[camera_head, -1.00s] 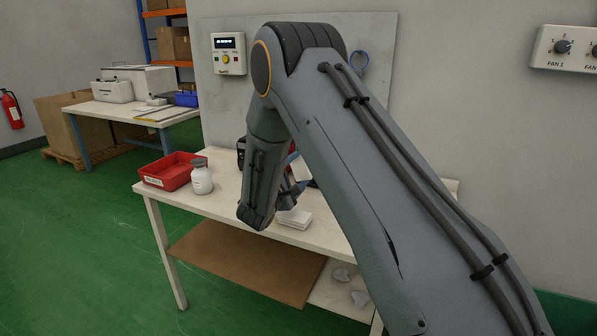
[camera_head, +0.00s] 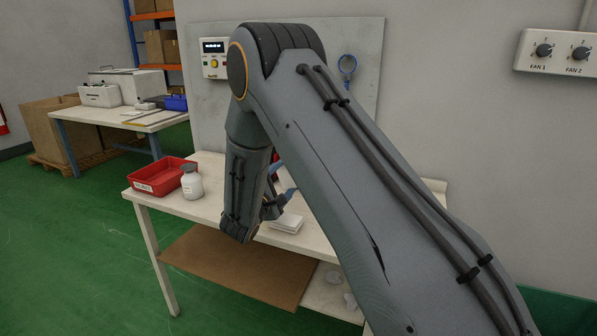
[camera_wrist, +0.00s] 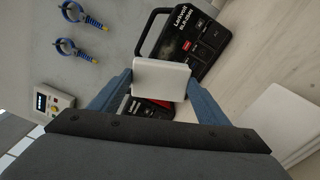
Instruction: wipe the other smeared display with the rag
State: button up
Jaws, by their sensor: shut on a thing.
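My gripper (camera_wrist: 159,82) is shut on a white folded rag (camera_wrist: 161,76), held between its two blue fingers in the wrist view. In the head view, my gripper (camera_head: 273,205) is partly hidden behind my arm, above the workbench. The wall box with a small lit display (camera_head: 213,46) is on the grey back panel; it also shows at the left of the wrist view (camera_wrist: 41,102), apart from the rag. A black device (camera_wrist: 185,42) with pale lettering lies beyond the rag, and a black and red device (camera_wrist: 140,107) is partly covered by it. Smears are too small to make out.
The workbench (camera_head: 208,208) carries a red tray (camera_head: 160,177), a white bottle (camera_head: 192,184) and a white stack (camera_head: 286,222). Blue-ringed tools (camera_wrist: 75,48) hang on the panel. A fan switch box (camera_head: 560,52) is on the right wall. Green floor is open at left.

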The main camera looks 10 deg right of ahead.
jog(key=shift+w+d, duration=0.1)
jog(key=shift+w, duration=0.05)
jog(key=b+x, duration=0.3)
jog(key=x, duration=0.3)
jog(key=shift+w+d+b, duration=0.2)
jog(key=shift+b, duration=0.15)
jog(key=shift+b+x, duration=0.6)
jog(key=shift+x, duration=0.45)
dwell(0.7)
jog(key=s+d, duration=0.4)
jog(key=d, duration=0.2)
jog(key=shift+s, duration=0.2)
dwell(0.6)
jog(key=shift+a, duration=0.1)
jog(key=shift+w+a+r+b, duration=0.1)
jog(key=shift+w+a+b, duration=1.05)
jog(key=shift+w+a, duration=0.25)
